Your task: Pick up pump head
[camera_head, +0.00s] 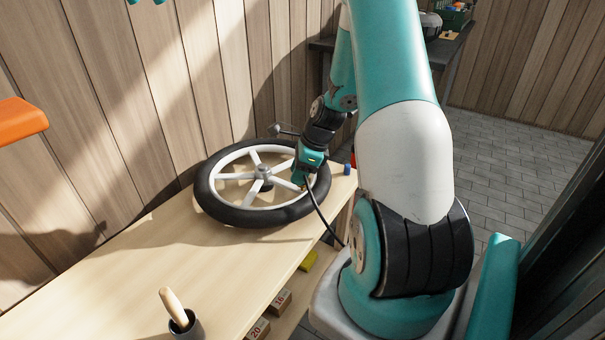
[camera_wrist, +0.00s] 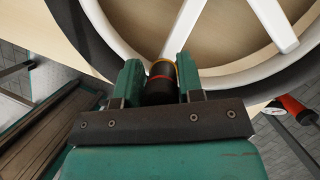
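The pump head (camera_wrist: 160,84) is a small black cylinder with orange and yellow rings. In the wrist view it sits between the two green fingers of my gripper (camera_wrist: 160,75). It fills the gap, and both fingers appear to touch its sides. In the head view my gripper (camera_head: 299,182) is low over the right side of the wheel, beside the rim. A black hose (camera_head: 322,217) runs from there down past the bench edge. The pump head is hard to make out in the head view. Whether it touches the wheel's valve cannot be told.
The wheel (camera_head: 232,211), with black tyre and white spokes, lies flat on the wooden bench (camera_head: 150,270). A blue object (camera_head: 347,170) stands at the bench's right end. A cup with a wooden handle (camera_head: 185,325) is near the front. The bench's middle is clear.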

